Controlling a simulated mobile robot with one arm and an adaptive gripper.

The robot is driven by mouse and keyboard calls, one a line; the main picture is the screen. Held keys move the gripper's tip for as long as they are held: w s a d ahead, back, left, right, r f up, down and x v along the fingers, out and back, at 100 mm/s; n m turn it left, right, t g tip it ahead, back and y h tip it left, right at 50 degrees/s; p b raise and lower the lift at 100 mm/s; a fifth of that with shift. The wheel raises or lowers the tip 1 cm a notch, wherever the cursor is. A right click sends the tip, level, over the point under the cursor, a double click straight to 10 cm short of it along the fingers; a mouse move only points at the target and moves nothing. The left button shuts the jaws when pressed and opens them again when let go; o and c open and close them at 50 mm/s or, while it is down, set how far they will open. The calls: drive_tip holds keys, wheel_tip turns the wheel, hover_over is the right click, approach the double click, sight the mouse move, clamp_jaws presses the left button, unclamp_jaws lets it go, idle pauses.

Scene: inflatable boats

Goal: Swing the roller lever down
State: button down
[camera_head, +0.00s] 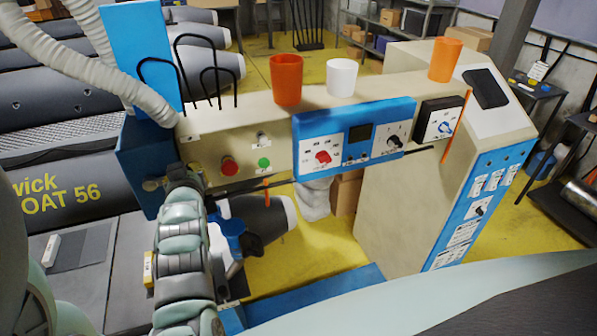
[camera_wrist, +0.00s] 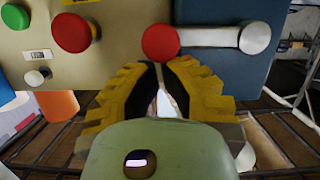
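The roller lever (camera_wrist: 208,39) is a light grey bar with a red ball knob (camera_wrist: 160,42) at one end and a pale round hub (camera_wrist: 255,38) at the other. In the wrist view it lies level across the blue box beside the panel. My gripper (camera_wrist: 166,66) has yellow ribbed fingers drawn together, tips almost meeting, right at the knob's edge. A narrow gap shows between the fingers, with nothing clearly held; contact with the knob is unclear.
A red button (camera_head: 229,166) and green button (camera_head: 264,162) sit close to the lever. Orange cups (camera_head: 286,79) and a white cup (camera_head: 342,77) stand on the beige machine. A ribbed hose (camera_head: 125,75) hangs near my arm.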

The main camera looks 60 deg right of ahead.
drive_tip(key=f+m+b, duration=0.1)
drive_tip(key=b, duration=0.1)
drive_tip(key=f+m+b, duration=0.1)
drive_tip(key=b, duration=0.1)
drive_tip(key=f+b, duration=0.1)
drive_tip(key=b, duration=0.1)
drive_tip(key=shift+s+d+f+m+y, duration=0.3)
drive_tip(key=shift+d+f+m+y, duration=0.1)
drive_tip(key=m+b, duration=0.1)
drive_tip(key=b, duration=0.1)
drive_tip(key=f+m+t+b, duration=0.1)
drive_tip(key=b, duration=0.1)
drive_tip(key=shift+w+a+f+y, duration=0.1)
drive_tip(key=shift+a+f+y, duration=0.05)
drive_tip(key=shift+f+y, duration=0.2)
drive_tip(key=shift+r, duration=0.1)
